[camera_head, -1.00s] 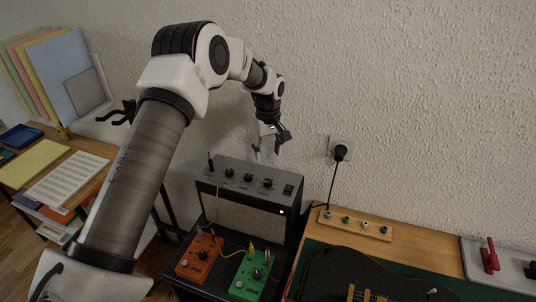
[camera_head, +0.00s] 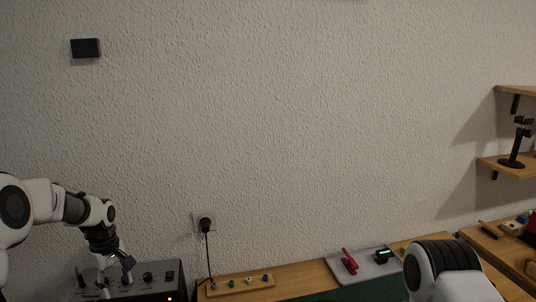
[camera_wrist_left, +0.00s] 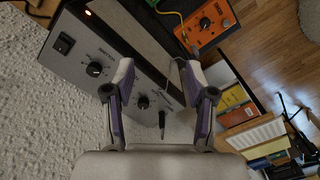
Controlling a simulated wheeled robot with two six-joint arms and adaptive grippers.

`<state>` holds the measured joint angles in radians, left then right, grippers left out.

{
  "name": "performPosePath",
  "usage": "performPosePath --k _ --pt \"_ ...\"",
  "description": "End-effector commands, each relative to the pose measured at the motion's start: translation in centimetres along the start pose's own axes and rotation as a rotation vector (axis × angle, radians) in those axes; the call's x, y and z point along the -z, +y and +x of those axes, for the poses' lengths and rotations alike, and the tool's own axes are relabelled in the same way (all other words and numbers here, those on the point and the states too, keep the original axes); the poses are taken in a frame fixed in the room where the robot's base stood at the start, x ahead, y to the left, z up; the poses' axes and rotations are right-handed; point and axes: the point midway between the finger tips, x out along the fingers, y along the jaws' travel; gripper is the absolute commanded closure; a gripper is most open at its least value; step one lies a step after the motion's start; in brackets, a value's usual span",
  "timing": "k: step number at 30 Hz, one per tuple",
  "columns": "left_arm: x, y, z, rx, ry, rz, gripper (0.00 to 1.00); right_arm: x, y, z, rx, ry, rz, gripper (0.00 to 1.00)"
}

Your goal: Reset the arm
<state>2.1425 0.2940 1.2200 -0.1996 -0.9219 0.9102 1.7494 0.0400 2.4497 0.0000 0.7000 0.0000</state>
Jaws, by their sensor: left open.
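My left arm comes in at the lower left of the head view. Its gripper (camera_head: 116,274) hangs down over the black amplifier (camera_head: 160,286) with knobs on top. In the left wrist view the two fingers (camera_wrist_left: 156,78) are spread with nothing between them. The amplifier's knob panel (camera_wrist_left: 76,62) lies beyond the fingers, with knobs, a switch and a short upright toggle or antenna. Whether the fingers touch the panel cannot be told. Part of my right arm shows at the lower right of the head view; its gripper is hidden.
An orange pedal (camera_wrist_left: 208,22) and a shelf of books and papers (camera_wrist_left: 258,134) show in the left wrist view.

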Motion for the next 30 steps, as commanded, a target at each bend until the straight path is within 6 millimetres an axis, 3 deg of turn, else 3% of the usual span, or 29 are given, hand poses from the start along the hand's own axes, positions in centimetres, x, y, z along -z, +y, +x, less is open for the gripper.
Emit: performPosePath --k 1,5,11,19,23,25,27,30 --pt "-0.4 -0.3 1.4 0.02 -0.01 0.004 0.44 0.0 0.0 0.1 0.0 0.0 0.0 0.46" --pt "-1.6 -0.7 3.8 0.065 -0.027 0.021 0.44 0.0 0.0 0.2 0.0 0.001 0.0 0.46" --pt "-4.8 -2.7 7.9 0.159 -0.088 0.051 0.44 0.0 0.0 0.3 0.0 0.001 0.0 0.46" --pt "-12.6 -8.0 15.9 0.286 -0.196 0.126 0.44 0.0 0.0 0.6 0.0 0.0 0.0 0.46" --pt "-18.9 -13.0 21.1 0.322 -0.262 0.231 0.44 0.0 0.0 0.8 0.0 0.0 0.0 0.46" --pt "-23.3 -17.0 23.8 0.324 -0.299 0.319 0.44 0.0 0.0 0.9 0.0 0.0 0.0 0.46" --pt "-27.8 -21.4 25.4 0.303 -0.324 0.426 0.44 0.0 0.0 1.0 0.0 0.0 0.0 0.46" --pt "-32.7 -26.9 25.5 0.226 -0.302 0.615 0.44 0.0 0.0 1.1 0.0 0.0 0.0 0.46"
